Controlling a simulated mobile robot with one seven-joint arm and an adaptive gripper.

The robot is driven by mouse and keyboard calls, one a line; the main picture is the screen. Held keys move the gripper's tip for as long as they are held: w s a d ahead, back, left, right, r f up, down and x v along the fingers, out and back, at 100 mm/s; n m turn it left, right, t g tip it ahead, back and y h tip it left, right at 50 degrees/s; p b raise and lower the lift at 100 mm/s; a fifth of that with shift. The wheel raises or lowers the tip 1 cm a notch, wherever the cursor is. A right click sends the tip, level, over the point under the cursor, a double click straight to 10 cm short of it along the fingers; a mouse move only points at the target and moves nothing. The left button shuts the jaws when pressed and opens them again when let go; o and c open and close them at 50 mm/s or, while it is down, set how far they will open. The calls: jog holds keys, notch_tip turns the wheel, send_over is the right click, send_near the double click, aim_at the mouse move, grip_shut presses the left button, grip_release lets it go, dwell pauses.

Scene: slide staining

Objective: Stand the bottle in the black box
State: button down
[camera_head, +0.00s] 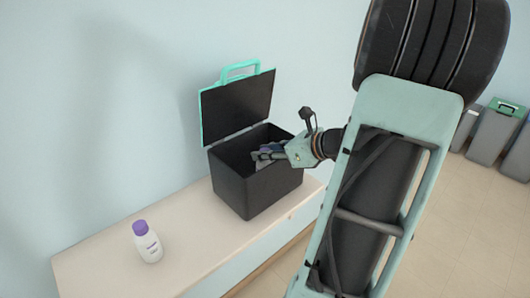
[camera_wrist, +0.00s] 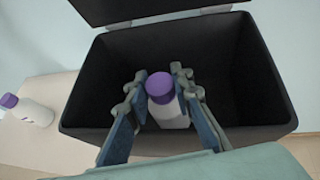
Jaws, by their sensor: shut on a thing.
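The black box (camera_head: 258,195) stands open on the bench, its lid (camera_head: 237,105) with a teal handle tipped back. My gripper (camera_head: 264,153) reaches into the box opening from the right. In the wrist view my gripper (camera_wrist: 160,76) has its fingers shut on a white bottle (camera_wrist: 169,114) with a purple cap, one finger on each side. This bottle is within the walls of the box (camera_wrist: 92,92), cap up and roughly upright. I cannot tell whether its base touches the box floor. In the head view it is hidden by the box and gripper.
A second white bottle with a purple cap (camera_head: 149,247) stands on the pale bench (camera_head: 105,265), left of the box; it also shows in the wrist view (camera_wrist: 34,114). The bench between them is clear. Grey bins (camera_head: 490,135) stand on the floor at far right.

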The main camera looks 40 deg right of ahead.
jog(key=shift+f+b, duration=0.45)
jog(key=shift+f, duration=0.1)
jog(key=c, duration=1.7)
grip_release()
jog(key=shift+f, duration=0.1)
jog(key=shift+r, duration=0.25)
jog(key=v, duration=0.8)
jog(key=p+v, duration=0.1)
jog(key=v, duration=0.3)
jog(key=shift+r, duration=0.45)
